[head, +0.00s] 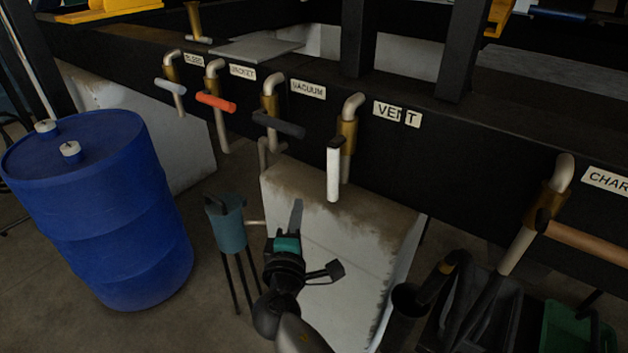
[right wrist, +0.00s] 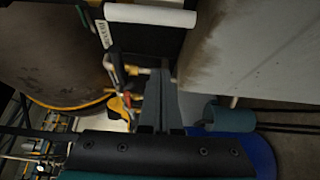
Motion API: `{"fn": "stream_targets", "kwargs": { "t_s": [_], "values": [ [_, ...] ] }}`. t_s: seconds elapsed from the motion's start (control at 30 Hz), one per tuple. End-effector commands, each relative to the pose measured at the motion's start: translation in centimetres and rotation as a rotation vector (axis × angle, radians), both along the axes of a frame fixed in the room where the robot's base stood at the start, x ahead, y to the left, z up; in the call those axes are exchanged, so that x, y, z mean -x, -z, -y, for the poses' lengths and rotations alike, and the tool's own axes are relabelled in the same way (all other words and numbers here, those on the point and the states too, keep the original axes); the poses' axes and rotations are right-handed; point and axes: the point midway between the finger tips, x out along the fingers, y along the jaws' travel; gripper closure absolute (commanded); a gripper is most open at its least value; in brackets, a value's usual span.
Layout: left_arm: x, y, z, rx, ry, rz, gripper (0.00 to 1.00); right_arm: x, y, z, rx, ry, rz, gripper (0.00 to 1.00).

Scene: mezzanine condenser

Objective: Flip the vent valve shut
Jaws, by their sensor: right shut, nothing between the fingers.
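The vent valve has a white handle (head: 334,175) that hangs straight down from a brass body (head: 347,136), left of and below the VENT label (head: 397,114). My right gripper (head: 297,206) is below and to the left of this handle, in front of the pale panel, apart from the handle. Its fingers point up and are shut with nothing between them. In the right wrist view the shut fingers (right wrist: 162,92) show in the middle, and a white bar that looks like the handle (right wrist: 150,14) crosses the top. My left gripper is not in view.
Other valves sit on the dark beam: a black-handled vacuum valve (head: 278,124), a red-handled jacket valve (head: 215,101), a light-handled bleed valve (head: 170,86), and a tan-handled one (head: 588,243) at right. A blue drum (head: 110,220) stands left. A teal container (head: 229,228) stands beside my gripper.

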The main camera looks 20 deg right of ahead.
Motion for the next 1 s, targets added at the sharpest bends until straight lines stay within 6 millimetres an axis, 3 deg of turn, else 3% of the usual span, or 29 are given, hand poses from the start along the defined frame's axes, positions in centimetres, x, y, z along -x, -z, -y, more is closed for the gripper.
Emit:
{"fn": "stream_targets", "kwargs": {
  "t_s": [0.37,0.9,1.0],
  "values": [
    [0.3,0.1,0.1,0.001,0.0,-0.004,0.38,-1.2,0.1,0.4,0.0,-0.002,0.0,1.0],
    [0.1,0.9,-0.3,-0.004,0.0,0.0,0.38,-9.7,0.3,3.8,-0.001,-0.001,-0.002,1.0],
    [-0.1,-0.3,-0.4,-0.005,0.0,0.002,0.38,-8.1,0.1,5.1,-0.001,-0.001,-0.005,1.0]
  ]
}}
